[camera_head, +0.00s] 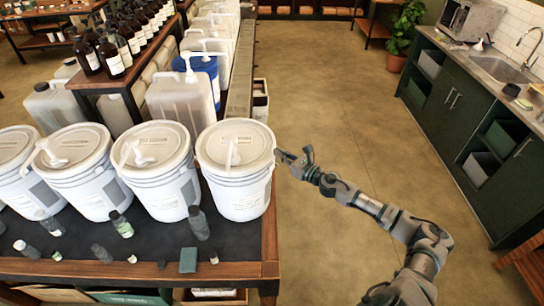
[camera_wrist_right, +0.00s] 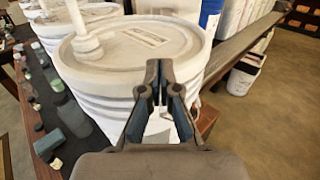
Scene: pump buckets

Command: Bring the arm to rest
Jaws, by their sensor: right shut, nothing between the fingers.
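My right arm comes in from the lower right in the head view. My right gripper (camera_head: 294,157) is beside the right edge of the nearest white pump bucket (camera_head: 240,200), at about lid height. In the right wrist view the gripper (camera_wrist_right: 159,68) has its fingers together with nothing between them, in front of the bucket (camera_wrist_right: 100,88). I cannot tell whether the fingers touch the bucket. My left gripper is not in view.
Small bottles and caps lie on the dark table (camera_head: 235,268) in front of the buckets. Behind stand jugs (camera_head: 180,100) and rows of brown bottles (camera_head: 110,58). The floor (camera_head: 340,100) is open to the right, up to a green cabinet with a sink (camera_head: 500,70).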

